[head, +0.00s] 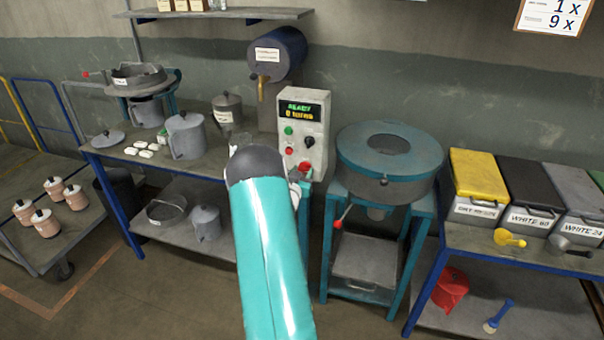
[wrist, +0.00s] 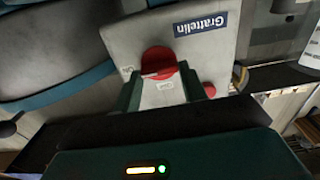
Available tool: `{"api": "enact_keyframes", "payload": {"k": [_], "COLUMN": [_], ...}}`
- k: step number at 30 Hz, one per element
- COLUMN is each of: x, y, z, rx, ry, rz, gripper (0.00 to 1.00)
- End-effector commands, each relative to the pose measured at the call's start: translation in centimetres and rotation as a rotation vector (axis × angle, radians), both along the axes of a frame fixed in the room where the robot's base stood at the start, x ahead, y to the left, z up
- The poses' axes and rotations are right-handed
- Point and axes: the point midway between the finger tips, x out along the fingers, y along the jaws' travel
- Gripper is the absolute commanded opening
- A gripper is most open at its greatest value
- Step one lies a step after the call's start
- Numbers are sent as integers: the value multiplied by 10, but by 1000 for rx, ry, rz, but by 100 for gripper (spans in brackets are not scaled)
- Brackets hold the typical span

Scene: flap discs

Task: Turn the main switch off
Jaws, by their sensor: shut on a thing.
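The grey control box (head: 316,112) stands upright behind the table edge, its display reading "READY 0 turns". The red main switch (head: 305,167) is low on its front, partly hidden by my gripper (head: 297,178). In the wrist view the box (wrist: 205,65) carries a "Grattelin" label, and the red switch (wrist: 158,58) lies between the dark green fingers of my gripper (wrist: 162,84). The fingers are shut on the switch.
The box also has a green button (head: 288,130), a black knob (head: 310,141) and a red button (head: 289,151). A teal round machine (head: 350,150) stands right of it, with a red-tipped lever (head: 338,223) below. A grey jug (head: 185,137) stands on the left table.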

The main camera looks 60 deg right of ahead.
Motion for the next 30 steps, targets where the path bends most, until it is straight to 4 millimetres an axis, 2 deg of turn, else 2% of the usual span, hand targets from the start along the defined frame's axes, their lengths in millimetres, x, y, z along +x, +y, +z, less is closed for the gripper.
{"api": "enact_keyframes", "payload": {"k": [8, 14, 30], "x": [0, 2, 4], "y": [0, 1, 1], "z": [0, 0, -1], "rx": [-7, -24, -101], "ry": [47, 152, 636], "rz": [0, 1, 2], "gripper": [19, 19, 19]}}
